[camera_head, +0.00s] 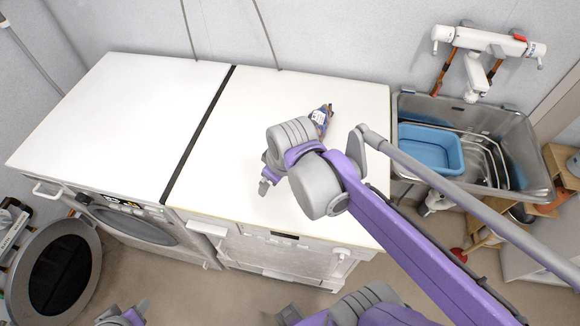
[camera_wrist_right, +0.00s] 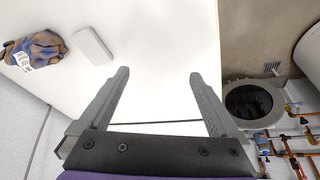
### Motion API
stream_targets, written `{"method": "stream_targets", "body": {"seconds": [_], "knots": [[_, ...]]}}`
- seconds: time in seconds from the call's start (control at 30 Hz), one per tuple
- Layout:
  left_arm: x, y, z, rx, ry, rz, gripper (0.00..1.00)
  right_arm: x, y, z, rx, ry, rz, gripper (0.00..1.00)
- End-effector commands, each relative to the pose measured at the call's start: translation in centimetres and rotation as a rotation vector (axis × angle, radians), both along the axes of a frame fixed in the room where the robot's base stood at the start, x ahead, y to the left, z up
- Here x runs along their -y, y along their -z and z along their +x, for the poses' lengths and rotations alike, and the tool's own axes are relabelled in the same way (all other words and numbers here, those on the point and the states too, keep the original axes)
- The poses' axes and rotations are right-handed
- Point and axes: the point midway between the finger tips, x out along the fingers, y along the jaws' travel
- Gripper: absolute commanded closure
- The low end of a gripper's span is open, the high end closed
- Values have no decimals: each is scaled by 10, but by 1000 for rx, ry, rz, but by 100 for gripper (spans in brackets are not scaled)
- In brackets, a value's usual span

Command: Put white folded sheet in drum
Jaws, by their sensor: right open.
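A small white rounded slab (camera_wrist_right: 92,45), which may be the white folded sheet, lies on the white machine top in the right wrist view. In the head view my right arm hides it. My right gripper (camera_wrist_right: 158,95) is open and empty above the same top, with the slab beyond its left finger; it also shows in the head view (camera_head: 266,183). The left machine's front (camera_head: 135,228) has a round opening; the drum inside is not clearly seen. Its round door (camera_head: 55,272) stands open at the lower left. My left gripper (camera_head: 125,315) is cut off at the bottom edge.
A blue-brown bundle with a white label (camera_head: 320,118) lies beside the slab, also in the wrist view (camera_wrist_right: 35,48). A metal sink (camera_head: 515,135) with a blue basin (camera_head: 430,150) stands at the right. The left machine top (camera_head: 120,120) is clear.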

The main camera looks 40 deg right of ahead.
Motion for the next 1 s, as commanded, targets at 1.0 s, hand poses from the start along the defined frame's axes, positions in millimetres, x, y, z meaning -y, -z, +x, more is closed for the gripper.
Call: {"method": "stream_targets", "body": {"seconds": [1.0], "knots": [[0, 15, -5, -10, 0, 0, 50, 144, 34, 68, -214, -443, 10, 3]]}}
